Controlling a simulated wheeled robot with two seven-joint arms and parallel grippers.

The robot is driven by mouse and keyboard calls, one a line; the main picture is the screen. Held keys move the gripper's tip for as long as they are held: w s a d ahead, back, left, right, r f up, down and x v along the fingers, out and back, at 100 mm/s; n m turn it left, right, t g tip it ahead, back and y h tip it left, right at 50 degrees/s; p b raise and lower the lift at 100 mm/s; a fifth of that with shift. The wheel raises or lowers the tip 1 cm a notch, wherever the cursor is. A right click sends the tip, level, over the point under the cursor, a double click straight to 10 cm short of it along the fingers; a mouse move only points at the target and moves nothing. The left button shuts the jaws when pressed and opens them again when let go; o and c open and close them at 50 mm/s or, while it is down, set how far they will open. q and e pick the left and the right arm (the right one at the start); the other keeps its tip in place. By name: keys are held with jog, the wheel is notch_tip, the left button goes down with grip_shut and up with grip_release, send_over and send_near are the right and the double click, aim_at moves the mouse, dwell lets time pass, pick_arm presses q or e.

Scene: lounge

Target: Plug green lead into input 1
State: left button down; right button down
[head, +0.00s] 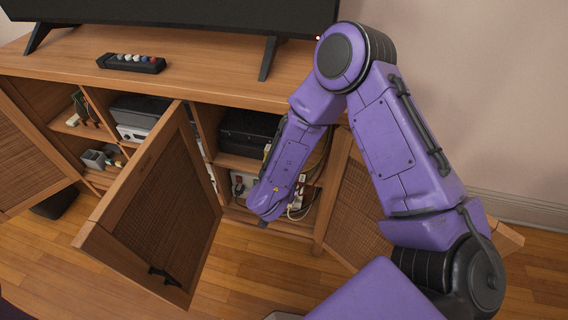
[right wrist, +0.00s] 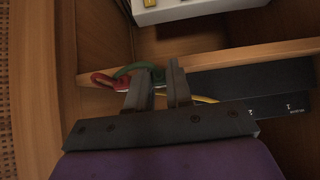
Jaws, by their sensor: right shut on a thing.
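The green lead (right wrist: 133,69) is in the right wrist view, just beyond my right gripper (right wrist: 159,88). Its green part runs behind the left finger into the gap between the fingers, and the gripper is shut on it. The red lead (right wrist: 104,81) lies beside it to the left. A yellow lead (right wrist: 203,98) shows right of the fingers. A dark box (right wrist: 277,78) with small white marks is at the right; no input 1 label is readable. In the head view my right arm reaches into the cabinet and hides the gripper's work area. My left gripper is out of view.
The wooden cabinet has an open door (head: 163,213) left of my arm and another open door (head: 350,185) to its right. A shelf edge (right wrist: 245,55) crosses near my fingers. Above it is a white box (right wrist: 180,10). A black device (head: 248,135) sits on a shelf.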

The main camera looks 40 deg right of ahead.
jog(key=s+a+p, duration=0.1)
jog(key=s+a+r, duration=0.1)
jog(key=a, duration=0.1)
jog(key=shift+s+p, duration=0.25)
jog(key=shift+p, duration=0.1)
jog(key=shift+d+f, duration=0.1)
dwell(0.7)
